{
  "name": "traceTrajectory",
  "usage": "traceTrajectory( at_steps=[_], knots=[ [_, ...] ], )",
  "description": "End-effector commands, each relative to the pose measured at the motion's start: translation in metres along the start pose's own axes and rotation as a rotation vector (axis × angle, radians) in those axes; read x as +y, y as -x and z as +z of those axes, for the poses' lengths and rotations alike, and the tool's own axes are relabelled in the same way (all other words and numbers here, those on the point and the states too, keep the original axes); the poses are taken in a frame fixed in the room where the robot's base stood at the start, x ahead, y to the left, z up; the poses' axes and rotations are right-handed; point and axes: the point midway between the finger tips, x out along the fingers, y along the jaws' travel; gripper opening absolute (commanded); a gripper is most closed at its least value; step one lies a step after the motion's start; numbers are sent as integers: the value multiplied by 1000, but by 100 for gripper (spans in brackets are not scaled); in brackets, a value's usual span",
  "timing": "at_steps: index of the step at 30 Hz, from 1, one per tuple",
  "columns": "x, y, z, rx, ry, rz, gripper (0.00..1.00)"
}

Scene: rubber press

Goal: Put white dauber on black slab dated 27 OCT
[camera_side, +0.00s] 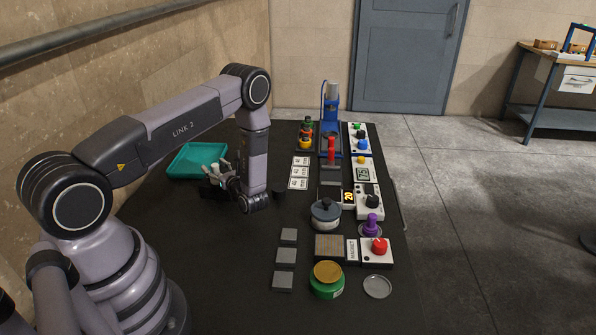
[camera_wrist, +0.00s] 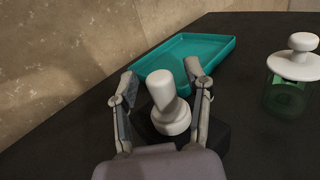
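The white dauber (camera_wrist: 168,105) stands upright in the wrist view, its stem between my two fingers and its wider round foot on or in a low black block (camera_wrist: 214,137). My gripper (camera_wrist: 162,76) is open around the stem, with a visible gap on each side. In the side view my gripper (camera_side: 219,172) is low at the left of the black table, and the dauber there is too small to tell from the fingers. No date 27 OCT is readable. Three white printed cards (camera_side: 300,171) lie right of my arm, their text too small to read.
A teal tray (camera_wrist: 186,53) lies behind the dauber. A clear green jar with a white knobbed lid (camera_wrist: 292,72) stands right. The side view shows a blue press (camera_side: 330,120), control boxes (camera_side: 376,251), grey slabs (camera_side: 285,256) and a green tin (camera_side: 326,284).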

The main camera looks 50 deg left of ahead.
Motion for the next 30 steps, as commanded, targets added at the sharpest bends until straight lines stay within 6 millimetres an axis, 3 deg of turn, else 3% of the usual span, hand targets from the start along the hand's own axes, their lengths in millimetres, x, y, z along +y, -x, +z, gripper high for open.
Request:
traceTrajectory(
  at_steps=[8, 21, 27, 30],
  knots=[
    [-1, 5, 3, 0, -1, -3, 49],
    [-1, 94, 3, 0, -1, -6, 49],
    [0, 116, 4, 0, 1, -1, 49],
    [-1, 120, 15, 9, 28, 27, 49]
  ],
)
